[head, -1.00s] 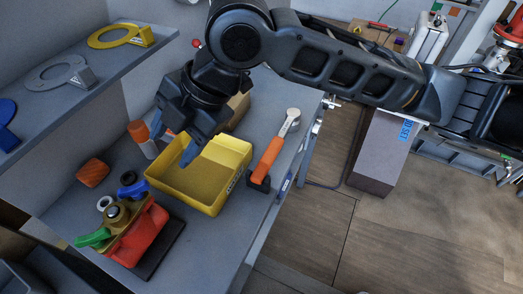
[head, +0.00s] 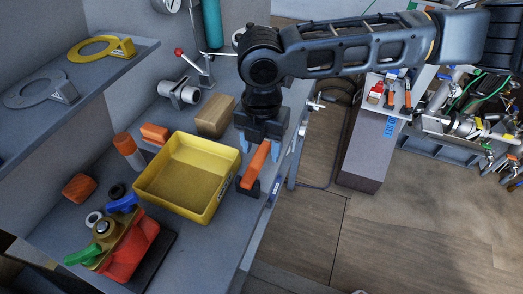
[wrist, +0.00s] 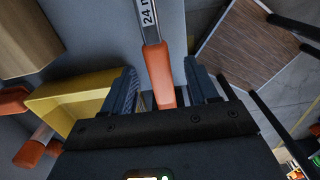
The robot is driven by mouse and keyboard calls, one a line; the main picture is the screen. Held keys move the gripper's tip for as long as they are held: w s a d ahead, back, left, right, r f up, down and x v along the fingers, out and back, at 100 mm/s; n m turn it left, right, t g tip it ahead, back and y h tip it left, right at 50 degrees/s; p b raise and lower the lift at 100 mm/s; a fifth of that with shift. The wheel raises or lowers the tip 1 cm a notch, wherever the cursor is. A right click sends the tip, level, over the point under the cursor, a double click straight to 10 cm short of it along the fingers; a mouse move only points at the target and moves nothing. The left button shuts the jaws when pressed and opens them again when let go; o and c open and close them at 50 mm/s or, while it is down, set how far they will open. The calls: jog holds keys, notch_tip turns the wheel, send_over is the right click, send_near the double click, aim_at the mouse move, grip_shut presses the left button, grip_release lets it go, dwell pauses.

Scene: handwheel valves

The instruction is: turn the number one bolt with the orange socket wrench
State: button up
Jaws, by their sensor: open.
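My gripper (head: 260,148) is open, pointing down over the wrench, with one blue finger on each side of the handle. It also shows in the wrist view (wrist: 160,88), with gaps between handle and fingers. I cannot make out a number one bolt.
The yellow bin (head: 213,205) is just left of the wrench. A red valve block (head: 133,250) with green and blue handles stands at the front left. A cardboard-coloured box (head: 215,115) is behind. The bench edge is close on the right.

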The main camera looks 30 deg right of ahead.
jog(key=shift+f, duration=1.25)
jog(key=shift+c, duration=0.4)
grip_shut()
